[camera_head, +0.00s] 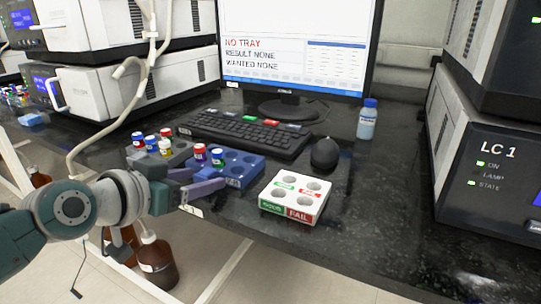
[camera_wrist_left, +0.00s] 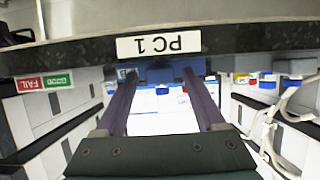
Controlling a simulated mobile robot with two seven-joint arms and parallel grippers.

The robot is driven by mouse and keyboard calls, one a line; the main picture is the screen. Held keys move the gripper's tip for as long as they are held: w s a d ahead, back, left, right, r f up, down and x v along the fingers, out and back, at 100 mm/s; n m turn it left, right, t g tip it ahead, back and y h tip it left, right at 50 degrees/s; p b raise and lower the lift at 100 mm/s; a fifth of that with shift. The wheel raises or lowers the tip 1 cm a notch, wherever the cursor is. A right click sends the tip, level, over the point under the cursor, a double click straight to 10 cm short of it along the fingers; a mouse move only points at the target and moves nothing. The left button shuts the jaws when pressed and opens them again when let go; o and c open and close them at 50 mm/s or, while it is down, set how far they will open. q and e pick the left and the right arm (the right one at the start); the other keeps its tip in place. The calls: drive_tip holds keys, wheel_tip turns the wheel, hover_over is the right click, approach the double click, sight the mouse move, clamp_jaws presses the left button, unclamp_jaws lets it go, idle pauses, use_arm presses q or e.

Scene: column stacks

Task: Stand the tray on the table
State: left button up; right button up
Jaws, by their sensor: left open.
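Which holder is the task's tray is not clear. My left gripper (camera_head: 207,178) is open and empty at the table's front edge, in front of the blue tray. In the left wrist view its fingers (camera_wrist_left: 162,75) lie apart just beyond the PC 1 label (camera_wrist_left: 158,45). My right gripper is not in view.
A keyboard (camera_head: 245,132), a mouse (camera_head: 325,153) and a monitor (camera_head: 295,45) reading NO TRAY stand behind. A blue-capped bottle (camera_head: 367,120) and an LC 1 unit (camera_head: 490,165) are at the right. Brown bottles (camera_head: 158,262) stand below the edge. The table's front right is clear.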

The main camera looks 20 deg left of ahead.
use_arm(q)
drive_tip(key=shift+s+r, duration=0.1)
drive_tip(key=shift+r, duration=0.2)
drive_tip(key=d+p+v, duration=0.1)
drive_tip(key=p+v, duration=0.3)
drive_tip(key=v, duration=0.7)
drive_tip(key=s+d+f+m+g+h, duration=0.2)
drive_tip(key=s+d+f+g, duration=0.15)
drive_tip(key=s+d, duration=0.35)
drive_tip(key=s+d+r+g+y, duration=0.1)
drive_tip(key=s+d+g+y, duration=0.1)
drive_tip(key=s+g, duration=0.4)
drive_tip(key=s, duration=0.3)
drive_tip(key=shift+s+d+r+n+y, duration=0.3)
drive_tip(key=shift+s+d+n+y, duration=0.1)
